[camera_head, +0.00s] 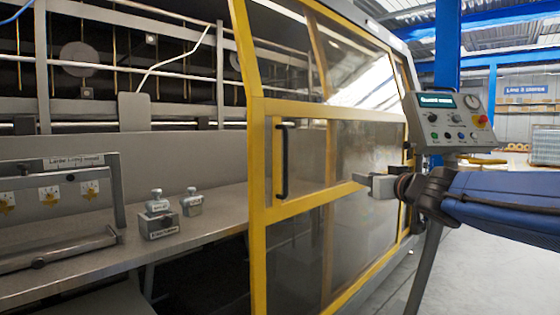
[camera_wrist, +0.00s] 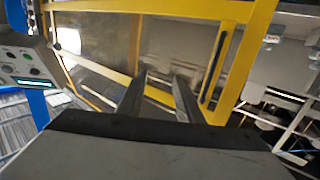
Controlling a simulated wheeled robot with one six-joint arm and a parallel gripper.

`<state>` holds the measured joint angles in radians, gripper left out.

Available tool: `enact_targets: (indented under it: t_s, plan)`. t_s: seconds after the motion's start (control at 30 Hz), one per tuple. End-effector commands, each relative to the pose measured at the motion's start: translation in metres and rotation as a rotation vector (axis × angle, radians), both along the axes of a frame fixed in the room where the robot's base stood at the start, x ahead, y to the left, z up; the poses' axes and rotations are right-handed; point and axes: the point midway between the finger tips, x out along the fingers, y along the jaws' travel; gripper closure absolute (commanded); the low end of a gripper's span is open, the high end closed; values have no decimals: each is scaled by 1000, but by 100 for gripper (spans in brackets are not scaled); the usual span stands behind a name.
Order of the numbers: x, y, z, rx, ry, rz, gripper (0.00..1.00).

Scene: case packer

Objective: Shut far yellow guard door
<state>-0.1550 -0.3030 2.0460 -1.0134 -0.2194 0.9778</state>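A yellow-framed guard door (camera_head: 257,180) with clear panels stands in the middle of the head view. The machine's interior is exposed to the left of its edge. A black upright bar handle (camera_head: 283,161) is on the door near that edge. My gripper (camera_head: 364,184) is to the right of the handle, apart from it, in front of the panels. In the wrist view, its two fingers (camera_wrist: 160,78) are apart with nothing between them. The yellow frame (camera_wrist: 245,50) and the dark handle (camera_wrist: 214,70) lie to the right of the fingers there. I cannot tell whether another such door exists.
A control panel (camera_head: 450,120) on a post stands right of the door, close behind my arm. Inside the machine, two small grey blocks (camera_head: 160,222) (camera_head: 191,203) sit on a shelf (camera_head: 222,215), beside a metal frame (camera_head: 60,200). Open floor lies at right.

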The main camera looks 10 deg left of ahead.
Motion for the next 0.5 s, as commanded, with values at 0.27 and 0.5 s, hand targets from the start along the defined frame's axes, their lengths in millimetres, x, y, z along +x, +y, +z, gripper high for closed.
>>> enact_targets:
  t_s: [0.27, 0.5]
  plan:
    - [22, 97, 26, 36, -43, 326, 67]
    - [28, 116, 27, 40, -39, 376, 67]
